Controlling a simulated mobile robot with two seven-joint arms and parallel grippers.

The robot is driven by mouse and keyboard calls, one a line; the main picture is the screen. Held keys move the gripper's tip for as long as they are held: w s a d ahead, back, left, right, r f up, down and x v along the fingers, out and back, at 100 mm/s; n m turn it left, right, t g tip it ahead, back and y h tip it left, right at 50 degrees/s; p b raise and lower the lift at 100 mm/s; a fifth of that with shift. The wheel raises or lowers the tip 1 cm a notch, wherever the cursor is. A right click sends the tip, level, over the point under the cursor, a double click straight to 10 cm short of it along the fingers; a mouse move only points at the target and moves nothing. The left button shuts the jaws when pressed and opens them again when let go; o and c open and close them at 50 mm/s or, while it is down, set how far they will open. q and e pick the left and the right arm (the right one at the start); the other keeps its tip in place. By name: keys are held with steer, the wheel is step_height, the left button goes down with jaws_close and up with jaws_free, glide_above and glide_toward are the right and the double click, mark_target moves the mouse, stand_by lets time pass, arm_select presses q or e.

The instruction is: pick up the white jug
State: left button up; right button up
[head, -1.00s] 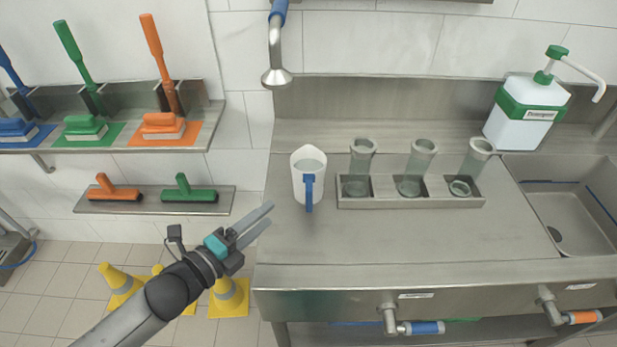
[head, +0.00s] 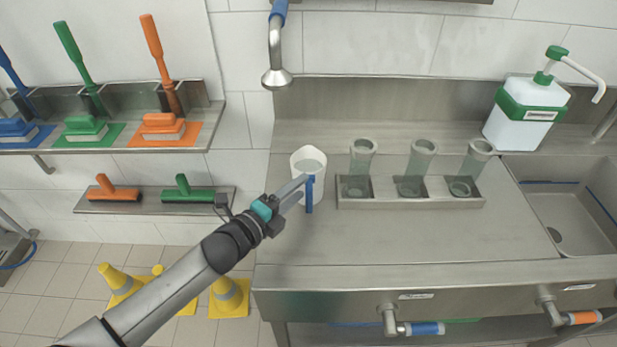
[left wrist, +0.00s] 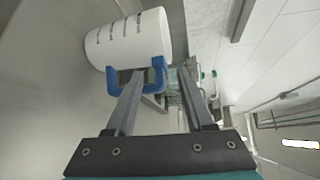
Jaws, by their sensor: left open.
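The white jug (head: 308,159) stands upright on the steel counter, left of the cup rack, with its blue handle (head: 309,194) facing the front. My left gripper (head: 304,184) has its fingers at the jug's front, close to the handle, and partly covers the jug. In the left wrist view the jug (left wrist: 128,40) lies beyond the fingertips, its blue handle (left wrist: 112,80) at the left finger. The open fingers (left wrist: 160,85) stand apart; the handle appears near or partly between their tips. Contact cannot be told. My right gripper is not in view.
A steel rack (head: 412,203) with three clear cups stands right of the jug. A tap (head: 277,77) hangs above and behind it. A soap dispenser (head: 527,110) and a sink (head: 572,215) are at the right. The counter front is clear.

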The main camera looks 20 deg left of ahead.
arm_select(q)
steer(key=shift+x, duration=1.2)
steer(key=shift+f, duration=0.1)
jaws_close()
steer(key=shift+s+f, duration=0.15)
steer(key=shift+f, duration=0.1)
steer(key=shift+r, duration=0.25)
